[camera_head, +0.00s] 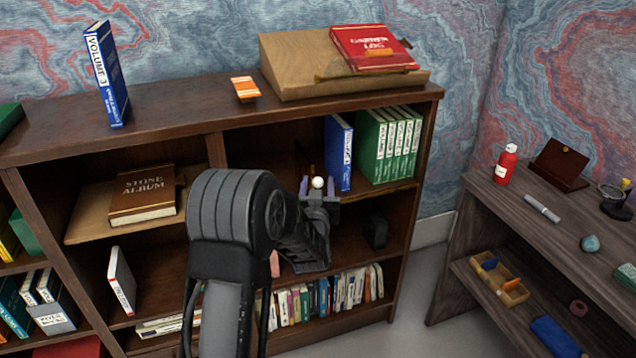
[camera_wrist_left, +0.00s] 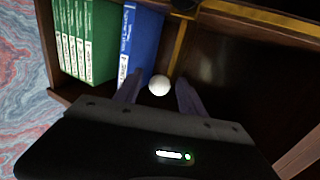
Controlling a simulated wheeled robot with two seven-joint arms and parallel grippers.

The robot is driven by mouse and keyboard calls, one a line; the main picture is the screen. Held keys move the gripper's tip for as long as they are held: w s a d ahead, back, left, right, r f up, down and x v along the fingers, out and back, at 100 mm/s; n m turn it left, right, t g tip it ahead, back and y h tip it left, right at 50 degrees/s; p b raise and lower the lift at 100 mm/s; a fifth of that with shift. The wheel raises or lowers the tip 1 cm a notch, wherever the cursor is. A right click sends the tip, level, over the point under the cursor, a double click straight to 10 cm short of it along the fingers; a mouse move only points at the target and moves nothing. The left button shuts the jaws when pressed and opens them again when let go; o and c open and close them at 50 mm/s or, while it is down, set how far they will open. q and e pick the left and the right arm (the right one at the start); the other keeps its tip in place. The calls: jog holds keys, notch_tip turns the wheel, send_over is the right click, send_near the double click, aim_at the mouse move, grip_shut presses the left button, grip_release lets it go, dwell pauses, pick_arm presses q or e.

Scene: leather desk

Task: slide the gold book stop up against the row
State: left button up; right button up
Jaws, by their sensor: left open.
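In the left wrist view, the gold book stop (camera_wrist_left: 180,48) shows as a narrow gold upright beside the blue book (camera_wrist_left: 140,45). A white round knob (camera_wrist_left: 159,85) sits at its near end. My left gripper (camera_head: 318,188) is open, its two purple-grey fingers on either side of the knob, with gaps showing in the wrist view. In the head view, the row is a blue book (camera_head: 338,153) and several green books (camera_head: 390,145) at the right end of the upper shelf. My arm and hand hide most of the stop there. My right gripper is not in view.
A gold strip (camera_wrist_left: 265,15) runs sideways from the stop. The shelf left of the row is dark and partly hidden by my arm. A dark object (camera_head: 376,230) and small books (camera_head: 335,292) are below. A slanted wooden stand (camera_head: 290,60) holds a red book (camera_head: 372,48) on top.

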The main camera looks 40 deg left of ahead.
pick_arm(q)
jog(key=shift+w+a, duration=0.2)
jog(key=shift+w, duration=0.15)
jog(key=shift+c, duration=0.5)
grip_shut()
dwell(0.8)
